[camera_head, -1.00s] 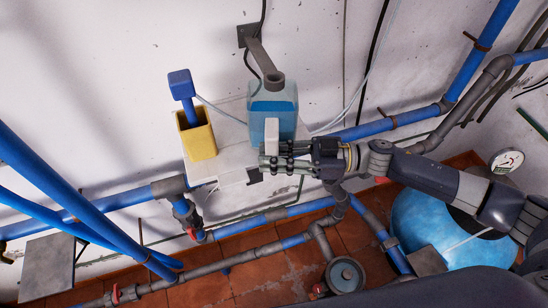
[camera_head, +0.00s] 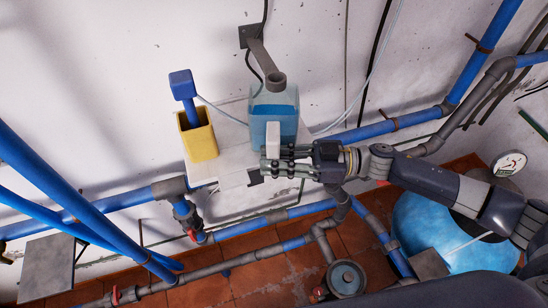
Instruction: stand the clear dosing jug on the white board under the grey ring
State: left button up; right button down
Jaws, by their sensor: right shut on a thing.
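The clear dosing jug (camera_head: 273,106), part filled with blue liquid, shows upright at the wall, with a pale handle (camera_head: 273,137) facing me. My right gripper (camera_head: 275,159) comes in from the right and is shut on the jug at its handle side. The grey ring (camera_head: 275,79), on an arm from a wall bracket, shows at the jug's top. The white board (camera_head: 217,159) lies below and left of the jug. The jug's base is partly hidden, so I cannot tell whether it touches the board. My left gripper is out of view.
A yellow container (camera_head: 199,140) with a blue-headed piece (camera_head: 182,86) in it stands on the board left of the jug. Blue and grey pipes run along the wall. A blue tank (camera_head: 430,232) stands at lower right. Thin hoses and cables hang near the ring.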

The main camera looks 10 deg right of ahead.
jog(key=shift+f, duration=0.15)
jog(key=c, duration=1.4)
grip_release()
jog(key=shift+f, duration=0.15)
jog(key=shift+d, duration=0.45)
jog(key=s+d, duration=0.2)
jog(key=d, duration=0.9)
jog(key=shift+a, duration=0.1)
